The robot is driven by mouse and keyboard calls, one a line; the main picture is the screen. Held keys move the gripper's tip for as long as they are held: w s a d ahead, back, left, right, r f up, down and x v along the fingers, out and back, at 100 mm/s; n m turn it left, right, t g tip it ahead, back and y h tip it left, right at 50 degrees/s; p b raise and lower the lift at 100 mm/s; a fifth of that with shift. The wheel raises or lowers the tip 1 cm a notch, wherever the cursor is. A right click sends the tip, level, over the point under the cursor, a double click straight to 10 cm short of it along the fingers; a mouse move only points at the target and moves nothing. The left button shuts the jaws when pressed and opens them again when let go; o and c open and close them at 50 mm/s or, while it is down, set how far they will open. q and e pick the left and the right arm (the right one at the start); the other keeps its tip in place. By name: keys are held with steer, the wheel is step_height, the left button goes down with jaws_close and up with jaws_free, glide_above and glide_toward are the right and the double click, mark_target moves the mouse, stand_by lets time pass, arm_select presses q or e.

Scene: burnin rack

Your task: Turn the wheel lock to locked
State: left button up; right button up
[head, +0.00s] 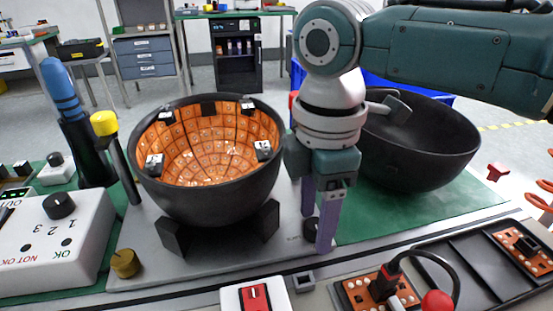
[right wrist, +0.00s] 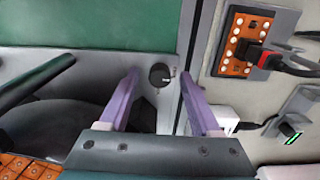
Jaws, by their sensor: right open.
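A small round black knob with a pale pointer mark (right wrist: 160,74) sits on the grey base plate (right wrist: 110,62) in the right wrist view. It is the likely wheel lock, but I can read no label by it. In the head view the knob (head: 309,229) is partly hidden behind my right gripper (head: 318,228). My right gripper is open and points down, its two purple fingers apart. In the right wrist view the knob shows between the fingertips (right wrist: 159,80); I cannot tell whether they touch it. My left gripper is not in view.
A black bowl with orange panels (head: 210,190) stands on the plate, left of the gripper. A second dark bowl (head: 425,145) is behind right. A brass knob (head: 125,263) and a white dial box (head: 55,240) are left. A black tray (head: 470,268) is front right.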

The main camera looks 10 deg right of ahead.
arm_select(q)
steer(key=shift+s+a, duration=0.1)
arm_select(e)
jaws_close()
stand_by(0.3)
steer(key=shift+r, duration=0.1)
